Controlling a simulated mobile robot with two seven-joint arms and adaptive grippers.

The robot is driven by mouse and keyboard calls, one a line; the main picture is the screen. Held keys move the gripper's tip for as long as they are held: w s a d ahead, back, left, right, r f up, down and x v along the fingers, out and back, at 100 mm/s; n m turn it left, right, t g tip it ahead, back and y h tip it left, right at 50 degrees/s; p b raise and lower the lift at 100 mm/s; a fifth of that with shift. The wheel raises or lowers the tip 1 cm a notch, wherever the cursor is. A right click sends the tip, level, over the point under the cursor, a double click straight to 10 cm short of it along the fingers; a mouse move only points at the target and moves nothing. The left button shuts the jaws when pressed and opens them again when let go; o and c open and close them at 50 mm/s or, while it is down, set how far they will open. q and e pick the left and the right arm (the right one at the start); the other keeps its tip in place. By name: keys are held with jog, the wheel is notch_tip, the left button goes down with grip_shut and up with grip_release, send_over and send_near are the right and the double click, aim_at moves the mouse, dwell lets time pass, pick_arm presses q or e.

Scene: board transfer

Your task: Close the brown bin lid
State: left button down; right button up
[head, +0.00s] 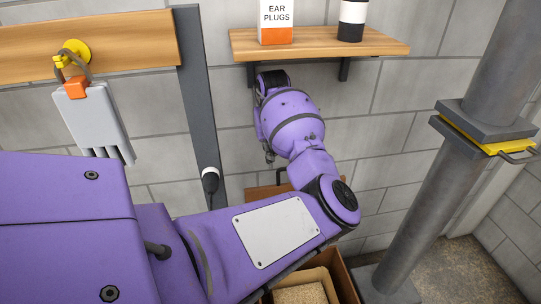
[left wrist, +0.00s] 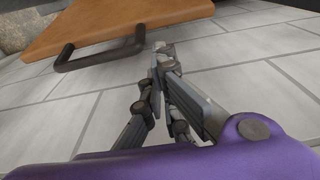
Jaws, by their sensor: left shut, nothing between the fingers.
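The brown bin (head: 347,283) stands low at the bottom centre of the head view, partly hidden by my left arm. Its top is open and a box with grainy tan contents (head: 300,294) shows inside. The brown lid (head: 262,192) shows behind my arm, raised near the wall, with a dark handle. In the left wrist view the lid (left wrist: 130,22) is at the top, its black bar handle (left wrist: 100,53) left of the fingers. My left gripper (head: 269,158) is shut and empty, its fingers (left wrist: 162,52) close to the lid's edge; contact is unclear. My right gripper is out of view.
A wooden shelf (head: 320,42) with an ear plugs box (head: 277,20) and a dark jar (head: 352,20) is above my wrist. A grey post (head: 204,110) stands left, a thick grey pipe (head: 432,185) right. A grey tool (head: 95,118) hangs from a board (head: 130,40).

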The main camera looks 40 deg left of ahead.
pick_arm(q)
notch_tip(320, 180, down, 8)
jog(key=shift+w+a+r, duration=0.25)
jog(key=shift+w+a, duration=0.15)
